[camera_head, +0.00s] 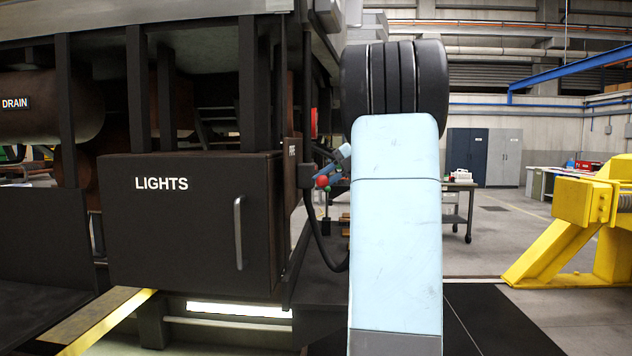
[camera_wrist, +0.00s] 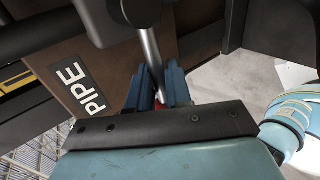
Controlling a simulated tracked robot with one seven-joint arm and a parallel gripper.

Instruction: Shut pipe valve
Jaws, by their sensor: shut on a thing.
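The pipe valve's lever, a bare metal rod (camera_wrist: 151,55), comes down from a dark fitting (camera_wrist: 138,12) at the top of the wrist view. My gripper (camera_wrist: 156,88) has its two blue fingers on either side of the rod, shut on it. A bit of red shows low between the fingers; the rest of the lever's end is hidden by my gripper. The brown panel with the "PIPE" label (camera_wrist: 80,88) lies behind and left. In the head view a red knob (camera_head: 322,181) shows at the railcar's side, left of my arm, which hides much there.
The dark "LIGHTS" box (camera_head: 190,225) with its vertical handle stands left of the valve. A black hose (camera_head: 318,235) hangs beside it. A yellow lifting frame (camera_head: 575,235) stands at right. Open floor lies between it and my arm.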

